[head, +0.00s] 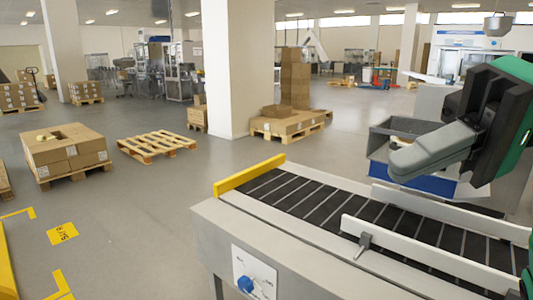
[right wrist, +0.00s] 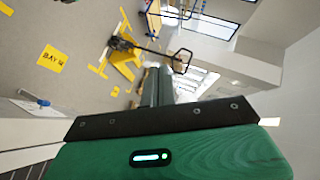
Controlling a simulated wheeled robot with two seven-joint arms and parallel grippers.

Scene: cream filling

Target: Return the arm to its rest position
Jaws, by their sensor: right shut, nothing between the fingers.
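My right gripper (head: 405,168) is at the right of the head view, above the conveyor (head: 300,195). Its grey fingers are shut together, with nothing between them, and point to the left. The green and black arm behind it comes in from the right edge. In the right wrist view, the closed fingers (right wrist: 155,88) stick out beyond my black and green housing. The conveyor has a dark slatted belt, pale side rails and a yellow end bar (head: 248,174). The gripper looks apart from the belt. My left gripper is not in view.
A blue and grey machine (head: 435,184) stands behind the right gripper. A control panel with a blue knob (head: 244,284) is on the conveyor's front. Pallets with cartons (head: 66,150) and an empty pallet (head: 155,146) stand on the open floor. A yellow pallet jack (right wrist: 124,62) shows in the wrist view.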

